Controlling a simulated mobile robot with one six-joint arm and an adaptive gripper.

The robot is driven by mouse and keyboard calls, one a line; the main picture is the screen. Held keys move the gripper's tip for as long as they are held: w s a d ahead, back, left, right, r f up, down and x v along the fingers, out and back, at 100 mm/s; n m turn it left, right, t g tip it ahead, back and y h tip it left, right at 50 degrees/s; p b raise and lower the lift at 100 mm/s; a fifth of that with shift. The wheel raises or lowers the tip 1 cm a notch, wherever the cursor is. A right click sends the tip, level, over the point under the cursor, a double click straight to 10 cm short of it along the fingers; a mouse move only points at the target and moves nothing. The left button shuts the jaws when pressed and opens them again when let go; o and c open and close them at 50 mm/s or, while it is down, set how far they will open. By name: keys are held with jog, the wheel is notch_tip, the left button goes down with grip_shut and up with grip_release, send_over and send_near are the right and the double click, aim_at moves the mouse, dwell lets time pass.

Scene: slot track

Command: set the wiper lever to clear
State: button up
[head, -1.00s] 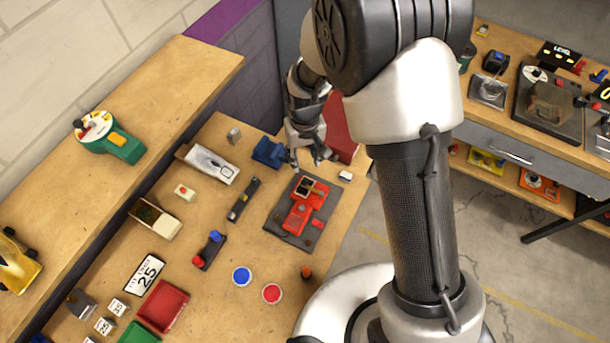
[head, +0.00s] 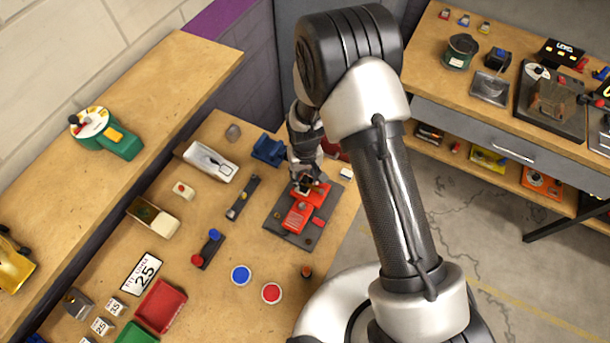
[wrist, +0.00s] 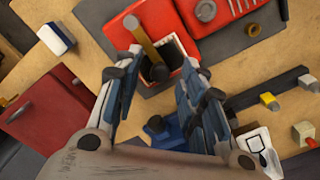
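A red toy car body (head: 298,215) lies on a dark grey board (head: 275,226) at the right of the bench. In the wrist view, a tan lever (wrist: 145,38) with a dark knob (wrist: 159,72) lies across the dark, white-edged window of the red body (wrist: 183,52). I take it to be the wiper lever. My gripper (wrist: 163,60) is open, with its fingers on either side of the knob end. I cannot tell whether either finger touches it. In the head view my gripper (head: 309,181) covers part of the window and lever.
A red box (wrist: 57,110) and a white-and-blue block (wrist: 55,38) are close by in the wrist view. A blue holder (head: 268,150) and a black slider strip (head: 243,198) stand left of the board.

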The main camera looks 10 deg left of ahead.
jog(key=shift+c, duration=0.4)
grip_shut()
